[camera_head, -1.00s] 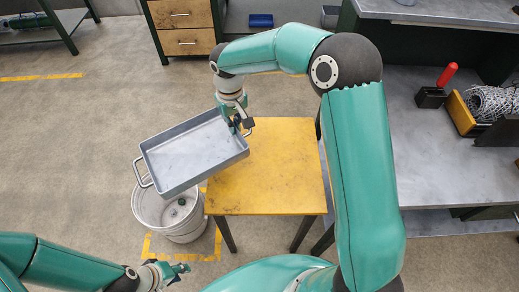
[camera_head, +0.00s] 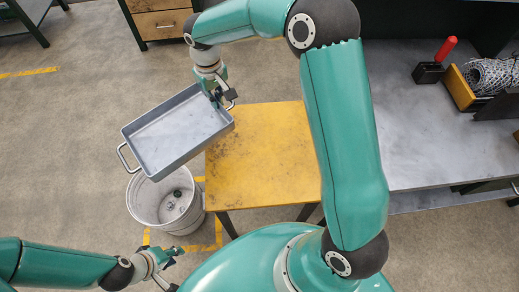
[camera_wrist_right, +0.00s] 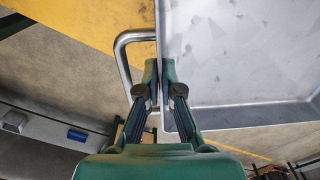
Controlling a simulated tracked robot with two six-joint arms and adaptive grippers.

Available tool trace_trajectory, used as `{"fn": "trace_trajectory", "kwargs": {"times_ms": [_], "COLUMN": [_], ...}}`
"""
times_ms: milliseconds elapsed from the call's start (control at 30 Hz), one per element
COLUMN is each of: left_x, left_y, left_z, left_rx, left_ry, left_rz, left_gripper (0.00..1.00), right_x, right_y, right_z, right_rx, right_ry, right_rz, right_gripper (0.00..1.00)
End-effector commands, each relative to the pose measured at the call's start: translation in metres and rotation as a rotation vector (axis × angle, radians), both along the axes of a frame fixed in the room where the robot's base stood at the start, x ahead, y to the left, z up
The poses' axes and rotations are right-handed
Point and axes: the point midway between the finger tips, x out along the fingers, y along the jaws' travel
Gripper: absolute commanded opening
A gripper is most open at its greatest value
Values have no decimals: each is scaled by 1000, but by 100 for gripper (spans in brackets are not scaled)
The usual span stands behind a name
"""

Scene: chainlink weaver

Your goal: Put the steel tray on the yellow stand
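The steel tray (camera_head: 180,136) is a shallow grey rectangular pan with a handle at each end. My right gripper (camera_head: 222,100) is shut on its rim beside the far-right handle, as the right wrist view (camera_wrist_right: 160,68) shows. The tray hangs in the air, roughly level, left of the yellow stand (camera_head: 265,160). In the head view its right corner overlaps the left edge of the stand's top. The stand's top is bare and scuffed. My left gripper (camera_head: 177,268) is at the bottom left, empty and apparently open, away from the tray.
A white bucket (camera_head: 140,203) with small items inside stands on the floor below the tray, left of the stand. A grey workbench (camera_head: 415,145) on the right holds a red-handled tool (camera_head: 445,50) and a yellow box (camera_head: 460,90) with rolled mesh. Drawers (camera_head: 160,22) stand behind.

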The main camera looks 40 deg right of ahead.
Motion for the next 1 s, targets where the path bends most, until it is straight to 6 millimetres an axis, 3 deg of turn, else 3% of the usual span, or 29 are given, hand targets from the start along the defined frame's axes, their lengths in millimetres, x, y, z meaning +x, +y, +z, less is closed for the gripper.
{"fn": "trace_trajectory", "kwargs": {"times_ms": [167,333,600,833,1000], "left_x": [0,0,0,0,0], "left_y": [0,0,0,0,0], "left_z": [-28,-63,-107,-122,-130], "left_rx": [0,0,0,0,0], "left_ry": [0,0,0,0,0], "left_rz": [0,0,0,0,0], "left_gripper": [31,31,31,31,31], "right_x": [10,15,4,-7,-9], "right_y": [-26,-65,-120,-139,-141], "right_z": [0,11,36,48,29], "right_rx": [-8,-10,10,29,33], "right_ry": [-3,5,15,15,18], "right_rz": [141,387,787,963,987], "right_gripper": [0,0,0,0,0]}}
